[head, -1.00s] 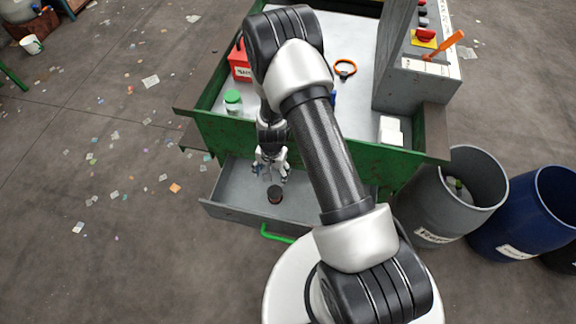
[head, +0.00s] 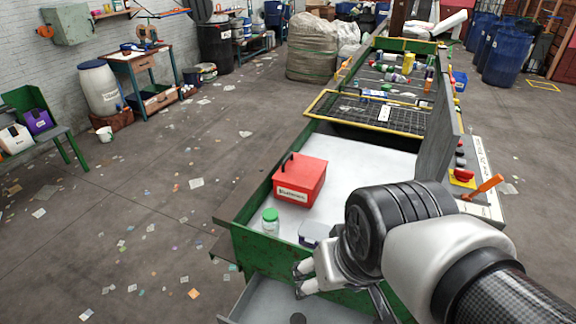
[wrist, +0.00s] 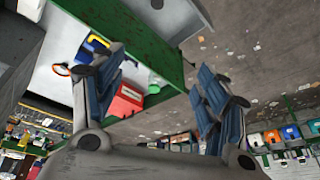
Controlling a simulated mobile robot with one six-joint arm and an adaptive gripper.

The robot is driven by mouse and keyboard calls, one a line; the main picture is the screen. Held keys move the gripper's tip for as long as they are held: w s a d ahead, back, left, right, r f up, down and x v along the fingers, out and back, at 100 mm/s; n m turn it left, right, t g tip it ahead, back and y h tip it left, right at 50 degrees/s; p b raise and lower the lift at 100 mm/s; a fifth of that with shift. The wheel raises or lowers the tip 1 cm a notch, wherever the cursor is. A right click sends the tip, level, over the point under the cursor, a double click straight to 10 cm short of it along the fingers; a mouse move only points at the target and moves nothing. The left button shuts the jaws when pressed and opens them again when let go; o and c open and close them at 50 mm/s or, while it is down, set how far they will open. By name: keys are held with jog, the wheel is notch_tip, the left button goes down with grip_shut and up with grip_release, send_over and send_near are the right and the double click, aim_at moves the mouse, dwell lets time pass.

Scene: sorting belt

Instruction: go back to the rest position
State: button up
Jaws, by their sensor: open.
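My gripper (head: 303,279) shows in the head view, in front of the green bench's front wall and above the pulled-out grey drawer (head: 262,304). In the wrist view its two fingers stand wide apart (wrist: 162,88) with nothing between them. A dark round object (head: 298,319) lies in the drawer below it, cut by the lower picture edge. My arm reaches in from the lower right and hides part of the bench.
On the bench top are a red box (head: 300,181), a green-lidded jar (head: 270,221) and a partly hidden purple-and-white container (head: 313,233). An orange lever (head: 484,187) stands on the right-hand control panel. A littered belt (head: 395,78) lies behind. The floor at left is open.

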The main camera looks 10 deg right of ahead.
jog(key=s, duration=0.3)
jog(key=shift+s+d+r+n, duration=0.3)
jog(key=shift+s, duration=0.05)
jog(key=shift+f, duration=0.1)
